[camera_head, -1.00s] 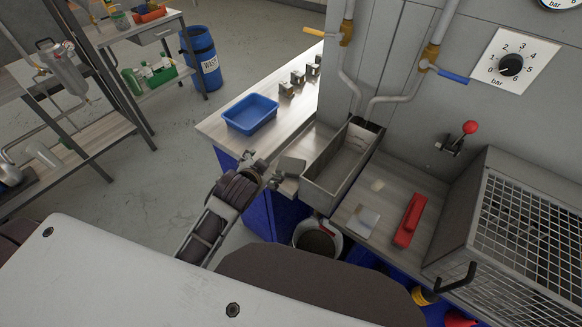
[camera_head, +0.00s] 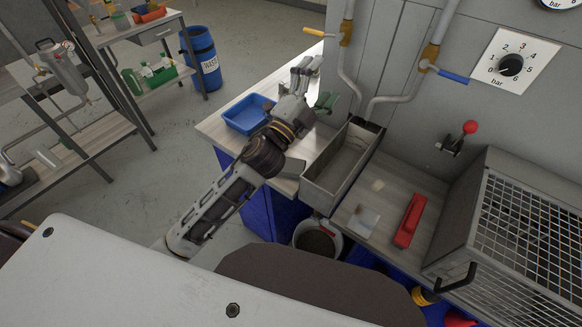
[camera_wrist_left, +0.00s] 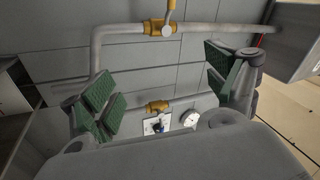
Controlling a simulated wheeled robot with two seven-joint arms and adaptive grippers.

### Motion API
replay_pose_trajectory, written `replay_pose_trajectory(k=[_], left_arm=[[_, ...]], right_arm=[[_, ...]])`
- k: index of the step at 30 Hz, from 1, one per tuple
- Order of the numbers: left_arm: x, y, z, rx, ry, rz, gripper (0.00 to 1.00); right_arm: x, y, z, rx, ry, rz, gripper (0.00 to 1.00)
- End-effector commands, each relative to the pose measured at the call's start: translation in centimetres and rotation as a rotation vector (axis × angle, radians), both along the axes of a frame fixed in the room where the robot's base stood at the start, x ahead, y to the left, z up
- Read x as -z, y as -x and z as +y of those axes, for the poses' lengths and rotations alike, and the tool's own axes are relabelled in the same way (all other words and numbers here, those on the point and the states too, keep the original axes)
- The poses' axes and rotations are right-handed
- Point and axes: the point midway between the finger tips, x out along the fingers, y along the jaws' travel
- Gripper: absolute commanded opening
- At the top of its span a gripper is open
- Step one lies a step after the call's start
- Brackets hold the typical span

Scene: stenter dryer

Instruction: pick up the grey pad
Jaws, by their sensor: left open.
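A flat grey piece (camera_head: 293,168), which looks like the grey pad, lies at the bench's near edge, left of the metal trough. My left forearm partly covers it. My left gripper (camera_head: 314,87) is raised over the back of the bench, beyond and above that piece, near the blue tray. In the left wrist view its green-padded fingers (camera_wrist_left: 160,85) are spread wide with nothing between them. That view faces the wall, and no pad shows in it. My right gripper is not in view.
A blue tray (camera_head: 243,115) stands left of my gripper. An open metal trough (camera_head: 318,188) is to the right, then a pale flat piece (camera_head: 363,222) and a red-handled tool (camera_head: 409,220). Pipes (camera_head: 400,97) run down the wall. A wire cage (camera_head: 525,235) bounds the right.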

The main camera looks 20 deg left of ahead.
Motion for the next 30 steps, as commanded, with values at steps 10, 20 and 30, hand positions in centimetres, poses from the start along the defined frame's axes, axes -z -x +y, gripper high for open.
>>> replay_pose_trajectory(k=[10, 20, 30], left_arm=[[-4.4, 3.0, -6.9, 0.197, -0.302, -0.357, 0.88], [-4.1, 6.8, -12.4, 0.395, -0.618, -0.658, 0.88], [0.2, 9.8, -15.3, 0.612, -0.971, -0.912, 0.88]], right_arm=[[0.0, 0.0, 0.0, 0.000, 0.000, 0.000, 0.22], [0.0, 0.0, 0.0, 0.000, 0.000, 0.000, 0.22], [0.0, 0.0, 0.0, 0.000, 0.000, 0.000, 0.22]])
